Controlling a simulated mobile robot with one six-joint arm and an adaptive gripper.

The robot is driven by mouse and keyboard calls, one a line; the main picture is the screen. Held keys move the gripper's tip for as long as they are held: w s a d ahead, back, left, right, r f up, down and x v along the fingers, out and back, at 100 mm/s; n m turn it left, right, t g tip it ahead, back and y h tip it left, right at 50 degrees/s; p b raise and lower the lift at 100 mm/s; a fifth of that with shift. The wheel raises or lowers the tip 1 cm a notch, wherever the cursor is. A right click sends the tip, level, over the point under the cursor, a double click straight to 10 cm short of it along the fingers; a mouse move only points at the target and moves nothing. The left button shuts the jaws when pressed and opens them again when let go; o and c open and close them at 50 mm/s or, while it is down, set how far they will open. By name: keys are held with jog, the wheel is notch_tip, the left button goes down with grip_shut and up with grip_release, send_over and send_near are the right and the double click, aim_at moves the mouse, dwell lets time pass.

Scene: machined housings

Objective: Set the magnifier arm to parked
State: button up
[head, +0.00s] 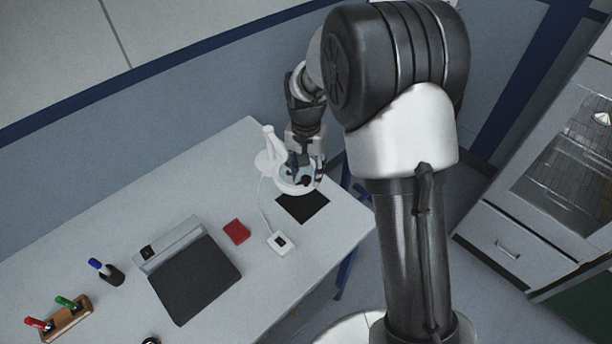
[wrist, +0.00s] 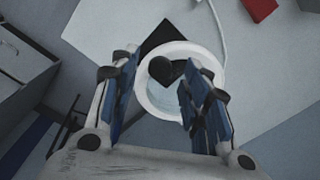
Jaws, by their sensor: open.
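The magnifier arm (head: 269,148) is white and stands on the table towards its back right end. Its ring-shaped head (head: 284,187) with a pale lens is partly hidden behind my gripper (head: 304,178). In the wrist view the white ring (wrist: 150,101) lies beyond and between my fingers, with a dark round knob (wrist: 160,68) showing inside its outline. My gripper (wrist: 158,100) is open, its blue-padded fingers on either side of the knob. I cannot tell whether they touch it. A black square mat (head: 305,207) lies on the table just in front of the ring.
A white switch box (head: 281,243) on a cable and a red block (head: 237,232) lie nearby on the table (head: 203,180). Further left are a dark-topped device (head: 196,284), a pen cup (head: 110,273) and a wooden marker holder (head: 67,319). A cabinet (head: 510,242) stands at right.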

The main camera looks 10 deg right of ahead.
jog(key=shift+f, duration=0.7)
jog(key=shift+c, duration=0.5)
grip_shut()
